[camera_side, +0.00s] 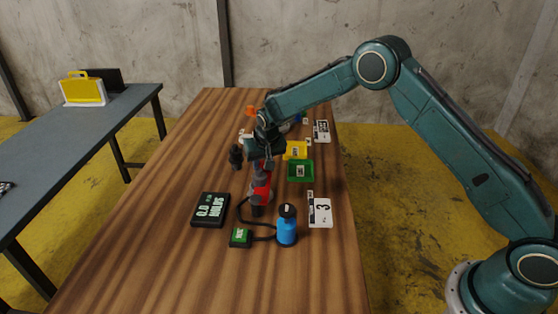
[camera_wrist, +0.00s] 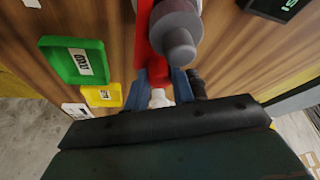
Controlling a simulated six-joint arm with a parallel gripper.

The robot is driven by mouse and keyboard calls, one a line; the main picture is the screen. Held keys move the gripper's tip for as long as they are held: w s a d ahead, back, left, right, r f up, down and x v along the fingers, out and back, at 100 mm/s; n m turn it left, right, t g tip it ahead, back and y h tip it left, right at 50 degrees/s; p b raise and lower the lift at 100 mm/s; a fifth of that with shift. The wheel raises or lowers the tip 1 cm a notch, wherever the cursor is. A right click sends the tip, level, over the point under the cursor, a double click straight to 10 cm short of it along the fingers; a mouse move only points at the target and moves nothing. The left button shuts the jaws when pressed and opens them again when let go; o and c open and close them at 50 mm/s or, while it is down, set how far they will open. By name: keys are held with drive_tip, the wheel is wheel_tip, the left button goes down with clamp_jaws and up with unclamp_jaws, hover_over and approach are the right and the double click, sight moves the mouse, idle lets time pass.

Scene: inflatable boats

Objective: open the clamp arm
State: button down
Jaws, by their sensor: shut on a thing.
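The red clamp arm (camera_side: 262,187) stands near the middle of the wooden table, below my gripper (camera_side: 262,162). In the wrist view the clamp arm (camera_wrist: 143,40) runs down from the top edge, next to a grey round knob (camera_wrist: 178,38). My gripper's blue fingers (camera_wrist: 160,84) sit on either side of the red piece at its lower end. The gripper is shut on the clamp arm. The exact contact is partly hidden by the knob and the fingers. A grey and dark clamp part (camera_side: 257,208) shows at the foot of the red arm in the side view.
A blue bottle-like cylinder (camera_side: 287,230) and a small green-faced box (camera_side: 240,237) stand in front, joined by a dark cable. A black display (camera_side: 210,209) lies to the left. Green (camera_side: 300,178) and yellow (camera_side: 296,150) trays are at the right. The table's near end is clear.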

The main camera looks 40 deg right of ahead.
drive_tip(key=shift+s+d, duration=0.1)
drive_tip(key=shift+s+d+m+h, duration=0.3)
drive_tip(key=shift+s+d+m, duration=0.2)
drive_tip(key=shift+s+m, duration=0.25)
drive_tip(key=shift+s+d+m+h, duration=0.3)
drive_tip(key=shift+s+d+m, duration=0.2)
drive_tip(key=shift+m, duration=0.35)
drive_tip(key=shift+s+d+m+g+h, duration=0.15)
drive_tip(key=shift+s+d+m+g, duration=0.1)
drive_tip(key=shift+s+m, duration=0.35)
drive_tip(key=shift+s+d+m+g+h, duration=0.1)
drive_tip(key=shift+s+m+g, duration=0.1)
drive_tip(key=shift+s+m, duration=0.3)
drive_tip(key=shift+s+d+m+g+h, duration=0.15)
drive_tip(key=shift+s+d+m+g, duration=0.1)
drive_tip(key=shift+s+m, duration=0.35)
drive_tip(key=shift+s+m+g+h, duration=0.3)
drive_tip(key=shift+s+m+g, duration=0.2)
drive_tip(key=shift+s+m, duration=1)
drive_tip(key=shift+s+a+m+g, duration=0.2)
drive_tip(key=shift+s+m+g, duration=0.3)
drive_tip(key=shift+s+m, duration=0.85)
drive_tip(key=shift+s, duration=0.2)
drive_tip(key=c, duration=1.2)
unclamp_jaws()
drive_tip(key=shift+o, duration=0.2)
drive_tip(key=shift+a+r, duration=0.1)
